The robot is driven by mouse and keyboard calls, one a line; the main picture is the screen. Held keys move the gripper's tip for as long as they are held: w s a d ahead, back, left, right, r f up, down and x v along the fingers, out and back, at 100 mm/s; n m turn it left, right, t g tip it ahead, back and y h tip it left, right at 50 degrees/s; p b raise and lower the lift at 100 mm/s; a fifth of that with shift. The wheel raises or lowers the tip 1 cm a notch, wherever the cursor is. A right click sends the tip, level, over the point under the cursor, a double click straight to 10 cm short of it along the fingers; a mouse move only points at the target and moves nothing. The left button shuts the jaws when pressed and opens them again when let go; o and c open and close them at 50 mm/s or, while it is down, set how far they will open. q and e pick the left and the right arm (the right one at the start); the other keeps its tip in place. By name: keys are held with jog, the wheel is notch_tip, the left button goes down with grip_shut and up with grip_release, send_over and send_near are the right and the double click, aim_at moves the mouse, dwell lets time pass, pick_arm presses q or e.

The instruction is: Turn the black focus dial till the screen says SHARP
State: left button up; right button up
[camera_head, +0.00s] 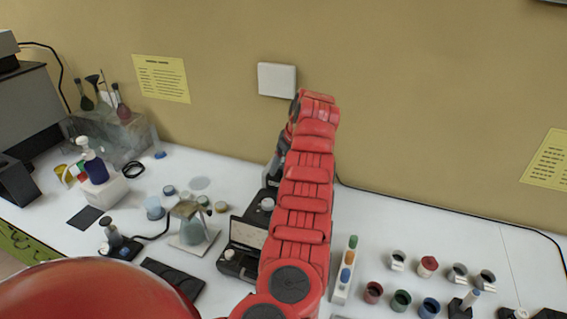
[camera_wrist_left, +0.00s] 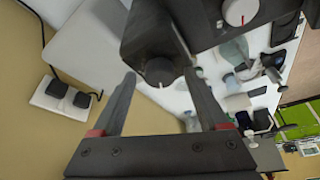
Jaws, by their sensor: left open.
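A black instrument (camera_head: 243,243) with a pale panel stands on the white table, partly hidden behind my red left arm. In the left wrist view, a black housing (camera_wrist_left: 190,22) carries a round black dial (camera_wrist_left: 148,45) with a small pale spot at its end. My left gripper (camera_wrist_left: 160,74) is open, with the dial between its fingertips in the picture; I see no clear contact. In the head view my arm hides most of this gripper. I cannot read any SHARP text on a screen. My right gripper is not in view.
A pale dial with a red mark (camera_wrist_left: 240,12) sits close by on the housing. A vial rack (camera_head: 344,272) and several coloured jars stand right of my arm. A white socket block (camera_wrist_left: 62,97) is at left.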

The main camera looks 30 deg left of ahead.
pick_arm(q)
grip_shut()
jog(key=shift+f+m+b, duration=0.2)
jog(key=shift+m+b, duration=0.1)
jog(key=shift+b, duration=0.55)
jog(key=m+t+b, duration=0.1)
jog(key=m+b, duration=0.1)
jog(key=b, duration=0.2)
jog(key=m+t+b, duration=0.1)
jog(key=m+b, duration=0.2)
jog(key=b, duration=0.1)
jog(key=shift+s+a+h, duration=0.1)
jog(key=shift+a+h, duration=0.05)
jog(key=shift+h, duration=0.25)
jog(key=shift+m+t+h+b, duration=0.3)
jog(key=shift+m+b, duration=0.3)
jog(key=shift+m, duration=0.3)
jog(key=shift+r+m+h+b, duration=0.2)
jog(key=shift+m+h+b, duration=0.1)
jog(key=shift+m+b, duration=0.6)
jog(key=shift+r, duration=0.1)
grip_release()
